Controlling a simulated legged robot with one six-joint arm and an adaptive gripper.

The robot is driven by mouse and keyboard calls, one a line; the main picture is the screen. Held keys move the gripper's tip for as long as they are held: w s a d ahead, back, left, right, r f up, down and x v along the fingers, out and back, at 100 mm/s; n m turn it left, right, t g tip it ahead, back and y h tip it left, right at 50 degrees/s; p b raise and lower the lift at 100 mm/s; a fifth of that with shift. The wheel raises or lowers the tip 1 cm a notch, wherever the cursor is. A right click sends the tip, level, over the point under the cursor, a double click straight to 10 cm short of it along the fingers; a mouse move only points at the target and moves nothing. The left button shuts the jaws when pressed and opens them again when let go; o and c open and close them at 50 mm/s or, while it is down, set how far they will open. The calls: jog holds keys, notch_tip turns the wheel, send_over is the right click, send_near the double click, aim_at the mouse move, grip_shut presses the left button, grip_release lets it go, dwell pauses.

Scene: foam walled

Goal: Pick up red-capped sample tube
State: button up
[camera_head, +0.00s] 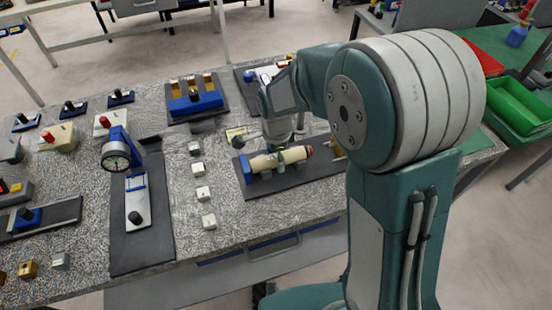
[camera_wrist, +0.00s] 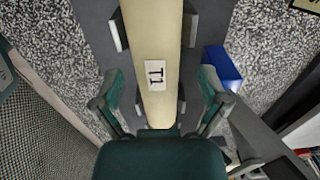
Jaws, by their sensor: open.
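The sample tube (camera_head: 278,159) is a cream cylinder lying on its side, with its red cap (camera_head: 308,151) at the right end. It lies on a dark mat (camera_head: 300,183) beside a blue block. In the wrist view the tube (camera_wrist: 152,35) runs down the middle and carries a "T1" label; its red cap is not visible there. My gripper (camera_wrist: 160,88) is open, with one green finger on each side of the tube and visible gaps between. Light grey supports flank the tube. In the head view my gripper is over the tube, partly hidden by my wrist.
The blue block (camera_wrist: 222,66) stands right of my gripper in the wrist view. Small pale cubes (camera_head: 203,193) line the speckled bench to the left. A dial gauge (camera_head: 116,156) stands farther left. A blue fixture (camera_head: 196,102) is behind. The bench's front edge is close.

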jog(key=shift+d+f, duration=0.1)
jog(key=shift+f, duration=0.3)
jog(key=shift+d, duration=0.15)
jog(key=shift+c, duration=0.4)
grip_shut()
